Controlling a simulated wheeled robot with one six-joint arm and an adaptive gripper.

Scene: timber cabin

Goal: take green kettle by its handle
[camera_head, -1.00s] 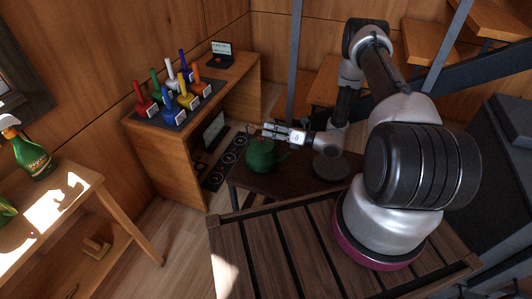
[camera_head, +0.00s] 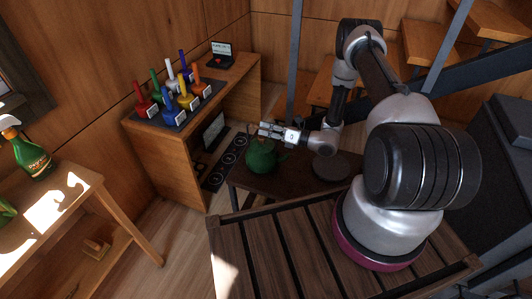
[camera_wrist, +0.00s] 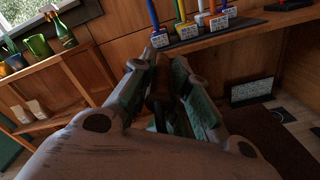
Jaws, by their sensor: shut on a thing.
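The green kettle (camera_head: 260,156) stands on the dark low table (camera_head: 300,186) in the head view. My gripper (camera_head: 262,131) is at the top of the kettle, level with its handle, reaching in from the right. In the wrist view my gripper's fingers (camera_wrist: 160,72) are closed around the brown handle (camera_wrist: 158,88). Most of the kettle's body is hidden below the gripper there, with only bits of green showing.
A round grey disc (camera_head: 331,166) lies right of the kettle. A side table at left carries a green spray bottle (camera_head: 32,158).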

